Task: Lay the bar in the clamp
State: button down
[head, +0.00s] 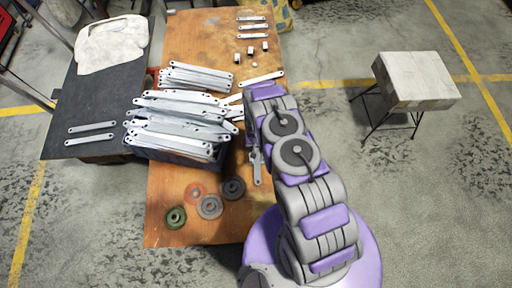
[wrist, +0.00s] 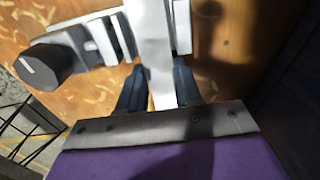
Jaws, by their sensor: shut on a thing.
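My gripper (wrist: 160,98) is shut on a pale metal bar (wrist: 153,50) in the wrist view. One dark finger presses each side of the bar, which runs away from me toward the top edge. The clamp (wrist: 108,38) is just beyond, with grey jaw plates left and right of the bar and a round black knob (wrist: 45,66) at the left. The bar lines up between the jaws; I cannot tell whether it rests in them or is above. In the head view my arm hides the gripper. A narrow grey piece with a holed end (head: 257,168) shows beside the arm.
A dark crate (head: 172,154) heaped with brackets stands left of my arm on the wooden table (head: 165,222). Several discs (head: 209,206) lie in front of it. More bars (head: 252,28) and small blocks lie at the back. A stool (head: 415,80) stands at the right.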

jog(key=c, duration=0.7)
grip_release()
jog(key=shift+r, duration=0.1)
notch_tip(320, 180, up, 17)
jog(key=p, duration=0.4)
jog(key=shift+p, duration=0.35)
